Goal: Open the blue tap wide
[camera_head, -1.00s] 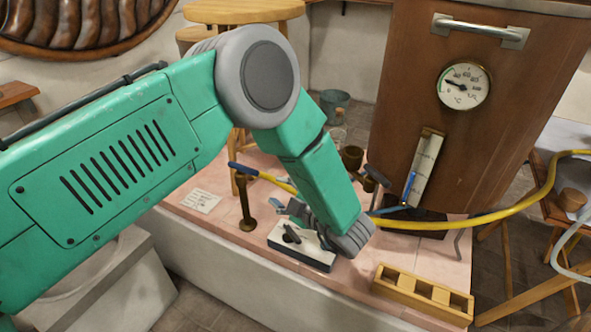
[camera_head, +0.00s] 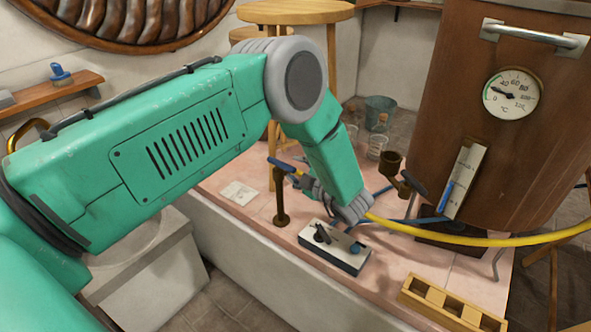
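A tap with a blue lever handle (camera_head: 281,164) shows near the top of a brown upright post (camera_head: 281,205) on the pink tiled top. The lever slants down to the right, towards my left gripper (camera_head: 308,183). The grey fingers are beside the lever's right end, partly hidden behind my green forearm. I cannot tell whether they touch the lever or how far apart they are. A white box (camera_head: 334,247) with a black switch and a blue knob (camera_head: 355,248) stands in front, below my wrist. My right gripper is out of view.
A yellow hose (camera_head: 470,240) runs right from near my wrist, past the wooden boiler with its dial (camera_head: 512,93). A wooden rack (camera_head: 452,305) lies at the front right. A paper (camera_head: 238,192) lies at the left.

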